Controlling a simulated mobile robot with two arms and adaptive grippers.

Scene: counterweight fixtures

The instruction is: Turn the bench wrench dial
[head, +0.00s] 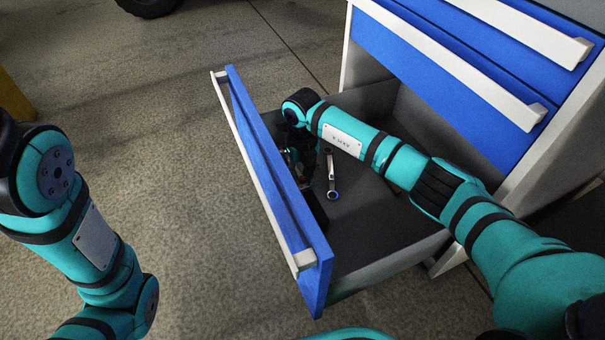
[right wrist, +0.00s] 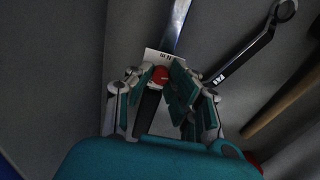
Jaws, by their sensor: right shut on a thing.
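The bench wrench lies in the open drawer, with a silver bar (right wrist: 175,28), a white plate marked with small lettering, and a round red dial (right wrist: 160,75). My right gripper (right wrist: 157,84) has its fingers on both sides of the red dial and is shut on it. In the head view my right gripper (head: 294,160) is down inside the drawer near its front, mostly hidden by the arm and in shadow. Most of the bench wrench is hidden there. My left arm shows at the left, but its gripper is out of view.
The blue-fronted drawer (head: 262,165) is pulled out of the cabinet (head: 450,60). A separate ring-ended wrench (head: 332,180) lies beside my right gripper; it also shows in the right wrist view (right wrist: 250,48). A wooden handle (right wrist: 287,100) lies at the right. Drawer walls surround the gripper.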

